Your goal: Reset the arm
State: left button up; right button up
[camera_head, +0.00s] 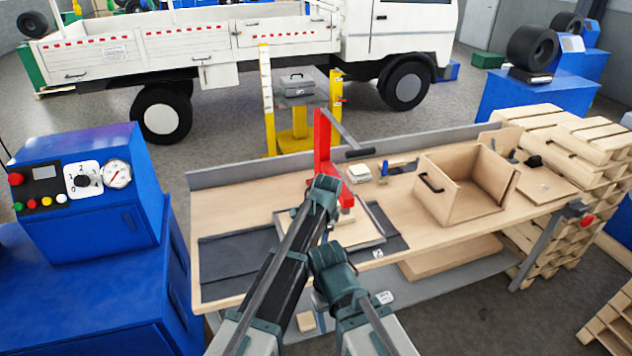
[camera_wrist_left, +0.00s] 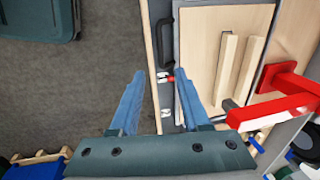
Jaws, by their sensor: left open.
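My left arm comes in from the bottom left of the head view and bends over the workbench. My left gripper (camera_head: 325,237) is mostly hidden behind my arm links there. In the left wrist view my left gripper (camera_wrist_left: 160,82) shows two blue fingers spread apart with nothing between them. They are above the bench's near edge, beside a pale wooden board (camera_wrist_left: 201,55). My right arm shows low in the middle of the head view; no right fingers can be made out.
The workbench (camera_head: 225,215) carries a red lever press (camera_head: 322,150), a dark mat (camera_head: 228,260) and an open wooden box (camera_head: 445,203). A blue control cabinet (camera_head: 95,225) stands left. Pallets (camera_head: 555,235) are stacked right. A white truck (camera_head: 290,40) stands behind.

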pick_arm(q)
jog(key=s+a+n+g, duration=0.1)
jog(key=s+a+n, duration=1.4)
jog(key=s+a, duration=0.65)
jog(key=s+d+f+m+b, duration=0.2)
jog(key=d+f, duration=0.1)
jog(key=d, duration=0.2)
jog(key=s+d+f+m+g+b, duration=0.1)
jog(key=s+d+f+m+b, duration=0.1)
jog(key=d, duration=0.4)
jog(key=shift+s+d+f+y+b, duration=0.3)
jog(key=shift+s+f+b, duration=0.1)
jog(key=shift+s+b, duration=0.35)
